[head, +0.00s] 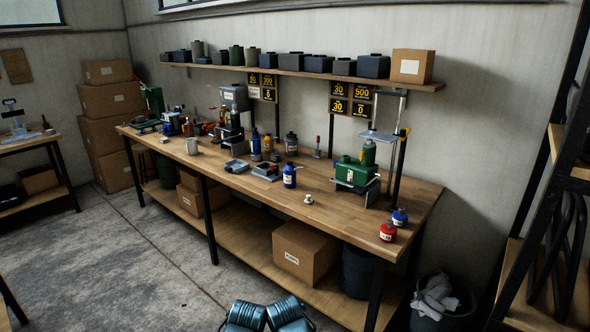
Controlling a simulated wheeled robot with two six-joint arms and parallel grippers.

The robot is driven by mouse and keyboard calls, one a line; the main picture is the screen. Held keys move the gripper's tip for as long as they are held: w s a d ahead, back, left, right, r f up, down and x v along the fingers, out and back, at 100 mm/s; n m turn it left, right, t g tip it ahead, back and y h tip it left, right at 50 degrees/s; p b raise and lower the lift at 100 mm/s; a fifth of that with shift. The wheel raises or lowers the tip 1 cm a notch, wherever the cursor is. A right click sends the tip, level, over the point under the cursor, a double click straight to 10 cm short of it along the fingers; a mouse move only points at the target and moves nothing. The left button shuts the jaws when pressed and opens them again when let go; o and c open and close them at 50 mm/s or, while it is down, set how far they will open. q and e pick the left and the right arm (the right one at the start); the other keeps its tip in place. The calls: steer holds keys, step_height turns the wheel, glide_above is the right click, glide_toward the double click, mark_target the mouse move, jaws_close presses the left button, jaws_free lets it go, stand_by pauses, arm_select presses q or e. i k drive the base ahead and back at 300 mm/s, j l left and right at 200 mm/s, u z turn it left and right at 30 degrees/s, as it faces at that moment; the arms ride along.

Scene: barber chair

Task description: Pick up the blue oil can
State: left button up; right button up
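A small squat blue can (399,217) stands upright at the right front end of the wooden workbench (330,212), just behind a similar red can (388,232). A taller blue bottle (289,176) with a dark top and a pale label stands near the middle of the bench. I cannot tell from its shape alone which of the two blue containers is the oil can. Two teal metallic parts, probably mine, show at the bottom edge. No gripper fingers are visible, and nothing touches either blue container.
A green machine (356,173) stands left of the small cans, and a small white piece (308,199) lies near the front edge. A shelf of dark boxes (373,66) hangs above. A bin (440,300) stands right of the bench. Concrete floor (130,250) is open at left.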

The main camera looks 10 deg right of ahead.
mark_target(289, 171)
steer(key=i+l, duration=0.15)
steer(key=i, duration=0.35)
steer(key=i+l+u, duration=0.1)
steer(key=i, duration=0.4)
steer(key=i+j+u, duration=0.1)
steer(key=i+j, duration=0.95)
steer(key=j, duration=0.1)
